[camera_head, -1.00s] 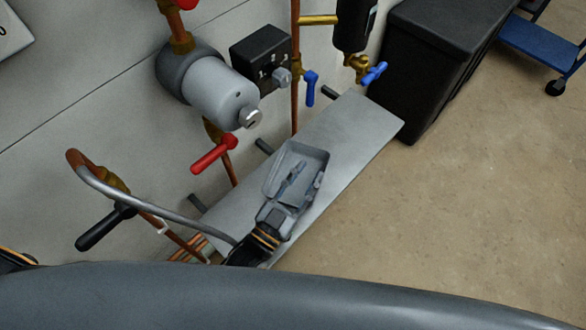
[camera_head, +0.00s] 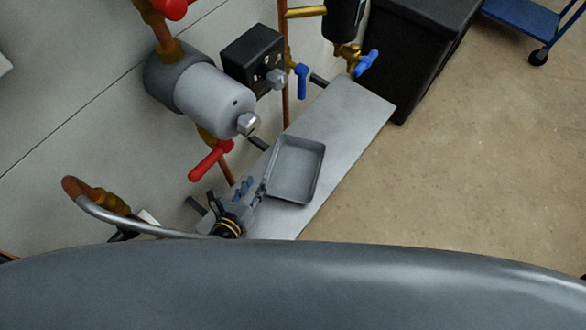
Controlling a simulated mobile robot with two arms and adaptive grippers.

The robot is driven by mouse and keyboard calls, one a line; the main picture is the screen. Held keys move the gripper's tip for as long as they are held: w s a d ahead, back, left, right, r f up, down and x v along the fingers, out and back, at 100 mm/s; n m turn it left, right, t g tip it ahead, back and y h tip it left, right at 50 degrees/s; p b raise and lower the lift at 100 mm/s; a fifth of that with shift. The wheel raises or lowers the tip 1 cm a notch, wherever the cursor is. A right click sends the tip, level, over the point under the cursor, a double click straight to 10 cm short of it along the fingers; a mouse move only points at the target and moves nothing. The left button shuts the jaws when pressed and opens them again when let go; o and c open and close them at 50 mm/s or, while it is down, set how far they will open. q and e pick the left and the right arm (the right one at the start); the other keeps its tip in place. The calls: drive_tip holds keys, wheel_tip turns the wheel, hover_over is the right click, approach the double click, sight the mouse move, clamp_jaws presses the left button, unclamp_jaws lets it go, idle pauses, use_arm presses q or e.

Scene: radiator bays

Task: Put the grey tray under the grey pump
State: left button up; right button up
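The grey tray (camera_head: 297,172) is a shallow, empty, rectangular pan. It lies on the light grey shelf (camera_head: 345,125), below and to the right of the grey pump in the picture. The grey pump (camera_head: 208,98) is a cylinder with a silver end fitting, on copper pipework at the wall. My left gripper (camera_head: 251,189) is at the tray's near left corner. Its two fingers look apart, with one close to the tray's rim; I cannot tell whether it touches. Nothing shows between the fingers. My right gripper is not in view.
A red-handled valve (camera_head: 211,160) hangs below the pump, near the shelf. A black control box (camera_head: 254,59) and blue-handled valves (camera_head: 302,80) are on the pipes. A black bin (camera_head: 415,55) stands past the shelf's far end. The floor (camera_head: 460,180) at right is clear.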

sight(266, 172)
use_arm(q)
drive_tip(key=x, duration=0.6)
drive_tip(key=shift+w+d+f+b, duration=0.15)
drive_tip(key=shift+d+f+b, duration=0.15)
drive_tip(key=shift+d, duration=0.1)
clamp_jaws()
drive_tip(key=shift+r, duration=0.1)
